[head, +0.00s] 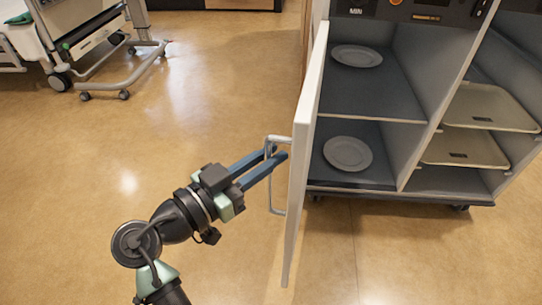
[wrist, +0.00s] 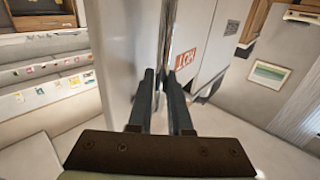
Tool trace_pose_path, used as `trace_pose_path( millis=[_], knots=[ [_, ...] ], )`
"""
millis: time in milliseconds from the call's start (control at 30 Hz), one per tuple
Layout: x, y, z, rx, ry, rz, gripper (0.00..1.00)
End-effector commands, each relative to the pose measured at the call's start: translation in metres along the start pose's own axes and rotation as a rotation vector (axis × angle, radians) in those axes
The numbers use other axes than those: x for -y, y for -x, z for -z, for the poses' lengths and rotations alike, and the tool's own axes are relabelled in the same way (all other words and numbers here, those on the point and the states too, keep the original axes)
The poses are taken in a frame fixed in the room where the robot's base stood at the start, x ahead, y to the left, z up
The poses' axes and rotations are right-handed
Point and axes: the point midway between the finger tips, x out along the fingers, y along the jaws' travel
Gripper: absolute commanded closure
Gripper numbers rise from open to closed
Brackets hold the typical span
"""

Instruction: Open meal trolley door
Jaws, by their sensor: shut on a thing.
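The meal trolley (head: 450,198) stands at the right in the head view. Its white door (head: 307,150) is swung wide open toward me and seen nearly edge-on. A grey bar handle (head: 277,203) sticks out from the door's left face. My gripper (head: 279,156) is shut on the handle, its blue fingers either side of the upright bar. In the wrist view the dark fingers (wrist: 163,80) flank the shiny bar (wrist: 165,40) in front of the pale door panel (wrist: 126,45).
Inside the trolley, plates (head: 357,56) (head: 348,153) lie on two shelves at left and trays (head: 490,107) (head: 464,150) at right. A wheeled bed (head: 75,40) stands at the upper left. The floor (head: 190,110) left of the door is clear.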

Motion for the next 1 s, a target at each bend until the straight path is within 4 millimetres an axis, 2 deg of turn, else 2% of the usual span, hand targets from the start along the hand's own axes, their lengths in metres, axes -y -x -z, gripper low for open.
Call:
trace_pose_path(
  millis=[200,233,367,733,867,1000],
  knots=[
    [-0.001,-0.002,-0.001,0.003,0.001,-0.002,1.00],
    [-0.001,-0.002,-0.001,0.003,0.001,-0.002,0.77],
    [-0.001,-0.002,-0.001,0.003,0.001,-0.001,0.54],
    [0.000,0.005,0.000,0.002,0.002,0.002,0.53],
    [0.001,0.025,0.002,0.003,0.004,0.005,0.53],
    [0.001,0.057,0.003,0.004,0.004,0.006,0.53]
  ],
)
